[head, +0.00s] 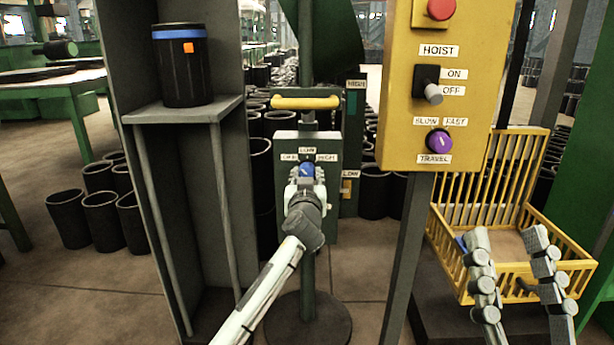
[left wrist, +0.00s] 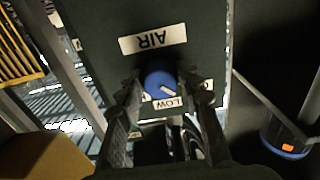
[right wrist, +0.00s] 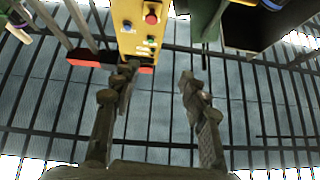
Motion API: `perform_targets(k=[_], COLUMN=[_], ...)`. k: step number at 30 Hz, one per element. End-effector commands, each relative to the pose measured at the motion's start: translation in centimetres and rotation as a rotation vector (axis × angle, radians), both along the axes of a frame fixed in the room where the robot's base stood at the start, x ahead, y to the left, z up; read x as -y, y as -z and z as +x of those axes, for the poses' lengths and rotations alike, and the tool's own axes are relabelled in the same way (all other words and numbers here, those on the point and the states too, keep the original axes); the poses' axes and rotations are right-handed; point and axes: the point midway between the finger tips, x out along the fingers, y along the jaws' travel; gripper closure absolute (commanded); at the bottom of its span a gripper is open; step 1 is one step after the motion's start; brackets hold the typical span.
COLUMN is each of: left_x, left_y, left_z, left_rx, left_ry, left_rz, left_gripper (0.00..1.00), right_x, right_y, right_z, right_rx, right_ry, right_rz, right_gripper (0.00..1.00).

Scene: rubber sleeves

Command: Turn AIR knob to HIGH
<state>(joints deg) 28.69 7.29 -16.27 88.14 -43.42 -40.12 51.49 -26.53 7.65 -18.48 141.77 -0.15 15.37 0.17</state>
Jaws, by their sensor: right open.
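The blue AIR knob (head: 307,170) is on a grey-green box on a post, with labels for LOW and HIGH above it. In the left wrist view the blue knob (left wrist: 160,80) sits below the upside-down AIR label (left wrist: 153,39). Its white mark points down-right, between the LOW label (left wrist: 167,103) and a partly hidden label at right. My left gripper (head: 306,178) has its fingers on both sides of the knob, very close; I cannot tell whether they press it. My right gripper (head: 510,240) is open and empty, also seen in the right wrist view (right wrist: 158,85).
A yellow panel (head: 397,130) with HOIST and TRAVEL controls stands right of the box. A yellow crate (head: 575,262) is behind my right gripper. A black canister (head: 185,75) stands on a grey shelf at left. A yellow handle (head: 306,102) is above the box.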

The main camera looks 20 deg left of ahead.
Motion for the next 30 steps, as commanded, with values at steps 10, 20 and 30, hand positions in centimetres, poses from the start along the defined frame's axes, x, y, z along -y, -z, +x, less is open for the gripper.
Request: perform_targets(k=[10,20,30], left_x=[0.0,0.0,0.0], left_y=[0.0,-0.1,-0.2], left_z=[0.0,0.0,-0.1], left_rx=[-0.002,-0.038,-0.121], left_ry=[0.000,0.000,0.000], left_rz=[0.005,0.126,0.416], left_gripper=[0.94,0.94,0.94], right_x=[0.0,-0.7,-1.7], right_y=[0.0,1.3,3.9], right_z=[0.1,0.8,1.8], right_rx=[-0.003,-0.105,-0.311], right_ry=[0.000,-0.010,-0.028], right_rz=[-0.001,-0.030,-0.101], right_gripper=[0.56,0.56,0.56])
